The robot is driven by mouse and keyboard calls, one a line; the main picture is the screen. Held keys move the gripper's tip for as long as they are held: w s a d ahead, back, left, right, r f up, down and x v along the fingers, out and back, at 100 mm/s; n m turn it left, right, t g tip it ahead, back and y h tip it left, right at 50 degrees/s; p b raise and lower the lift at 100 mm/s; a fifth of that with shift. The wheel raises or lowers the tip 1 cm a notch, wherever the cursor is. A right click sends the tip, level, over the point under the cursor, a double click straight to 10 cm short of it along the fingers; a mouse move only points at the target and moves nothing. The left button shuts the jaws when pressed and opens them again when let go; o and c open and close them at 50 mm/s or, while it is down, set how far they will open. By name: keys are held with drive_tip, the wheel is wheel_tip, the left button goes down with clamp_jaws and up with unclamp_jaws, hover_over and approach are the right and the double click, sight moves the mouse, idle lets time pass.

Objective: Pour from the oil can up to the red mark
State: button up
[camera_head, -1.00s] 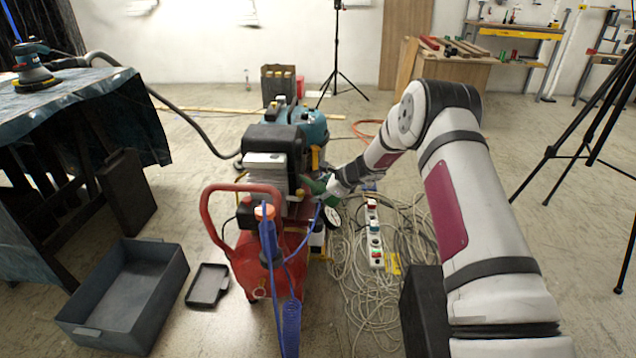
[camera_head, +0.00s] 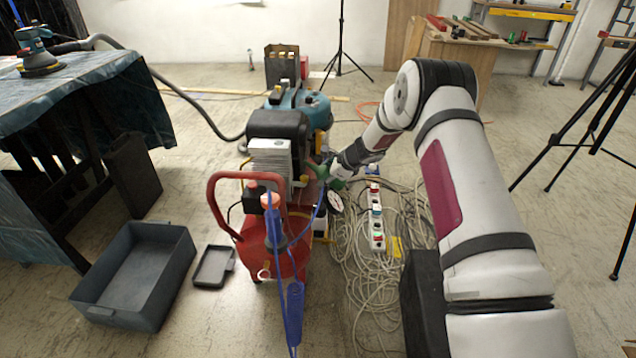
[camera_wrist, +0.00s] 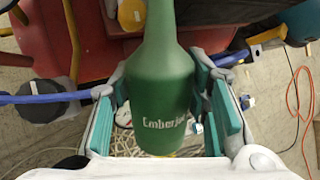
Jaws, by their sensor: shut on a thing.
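The oil can is a green bottle-shaped can with a long neck and white lettering; in the wrist view the green oil can (camera_wrist: 160,85) lies between the teal pads of my gripper (camera_wrist: 165,112). My gripper is shut on it. In the head view the green can (camera_head: 322,172) shows in part beside the compressor, with my gripper (camera_head: 335,182) at its right. The can's neck points toward the red and dark machine (camera_head: 270,240). The red mark cannot be made out, and the spout tip is out of the wrist view.
A blue hose (camera_head: 294,315) hangs in front of the machine. A power strip (camera_head: 376,215) and coiled cables (camera_head: 370,280) lie to its right. A grey crate (camera_head: 140,275) and small black tray (camera_head: 213,266) stand on the floor at left. A tripod (camera_head: 600,110) stands at right.

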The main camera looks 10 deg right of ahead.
drive_tip(key=shift+r, duration=0.1)
drive_tip(key=shift+r+p, duration=0.25)
drive_tip(key=shift+p, duration=0.75)
drive_tip(key=shift+d+r+g+h+p, duration=0.15)
drive_tip(key=shift+d+g+h+p, duration=0.15)
drive_tip(key=shift+h+p, duration=0.35)
idle(4.2)
drive_tip(key=f+y+b, duration=0.1)
drive_tip(key=b, duration=0.1)
drive_tip(key=shift+a+b, duration=0.15)
drive_tip(key=shift+b, duration=0.15)
drive_tip(key=b, duration=0.2)
drive_tip(key=shift+a+f+t+y+b, duration=0.2)
drive_tip(key=shift+f+t+y+b, duration=0.1)
drive_tip(key=shift+t+y, duration=0.1)
drive_tip(key=shift+a+r, duration=0.1)
drive_tip(key=shift+r, duration=0.05)
drive_tip(key=shift+w+b, duration=0.1)
drive_tip(key=shift+b, duration=0.3)
